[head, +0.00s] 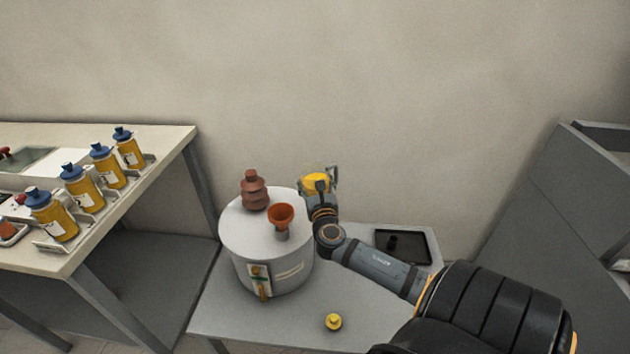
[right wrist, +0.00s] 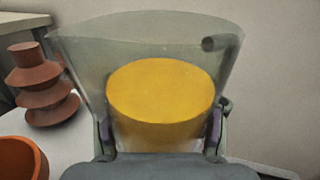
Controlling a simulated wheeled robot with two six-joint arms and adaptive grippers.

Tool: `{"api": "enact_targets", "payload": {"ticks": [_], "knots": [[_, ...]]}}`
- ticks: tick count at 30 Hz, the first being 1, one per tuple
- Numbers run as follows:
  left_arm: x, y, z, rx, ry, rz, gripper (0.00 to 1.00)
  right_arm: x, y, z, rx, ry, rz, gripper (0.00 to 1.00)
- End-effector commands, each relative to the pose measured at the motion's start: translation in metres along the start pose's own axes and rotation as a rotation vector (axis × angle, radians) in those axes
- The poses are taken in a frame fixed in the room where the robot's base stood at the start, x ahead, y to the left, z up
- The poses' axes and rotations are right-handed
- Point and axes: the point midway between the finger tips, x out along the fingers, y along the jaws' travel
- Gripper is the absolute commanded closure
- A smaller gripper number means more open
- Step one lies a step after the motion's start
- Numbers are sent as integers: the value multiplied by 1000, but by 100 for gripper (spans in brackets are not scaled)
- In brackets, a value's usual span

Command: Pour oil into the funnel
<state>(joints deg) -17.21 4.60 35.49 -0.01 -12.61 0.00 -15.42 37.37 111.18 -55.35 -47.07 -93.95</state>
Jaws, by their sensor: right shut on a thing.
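A clear container of yellow oil (head: 315,180) is held up beside the white cylindrical transformer tank (head: 262,262). My right gripper (head: 323,190) is shut on this container. In the right wrist view the container (right wrist: 160,95) stands between the fingers, with the oil surface inside it. An orange funnel (head: 281,216) sits on top of the tank, to the left of the container. The funnel's rim also shows at the lower left of the right wrist view (right wrist: 22,158). The container is apart from the funnel. My left gripper is out of view.
A brown ribbed bushing (head: 254,190) stands on the tank behind the funnel. A yellow cap (head: 333,321) lies on the grey table (head: 235,318). A black tray (head: 418,243) is at the right. Several blue-capped oil bottles (head: 84,188) stand on the left bench.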

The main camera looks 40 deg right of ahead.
Motion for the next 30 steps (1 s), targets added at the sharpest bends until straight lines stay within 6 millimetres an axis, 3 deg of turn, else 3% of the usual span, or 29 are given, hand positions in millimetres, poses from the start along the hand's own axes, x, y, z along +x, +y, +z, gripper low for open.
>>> {"api": "enact_targets", "payload": {"ticks": [1,16,21,30], "knots": [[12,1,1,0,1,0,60,-1,2,-6,-23,-17,1,99],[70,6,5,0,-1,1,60,-6,12,-3,-313,-183,0,99],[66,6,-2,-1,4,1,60,-11,19,18,-448,-261,0,99],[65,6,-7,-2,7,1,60,-15,26,31,-569,-330,-1,99]]}}
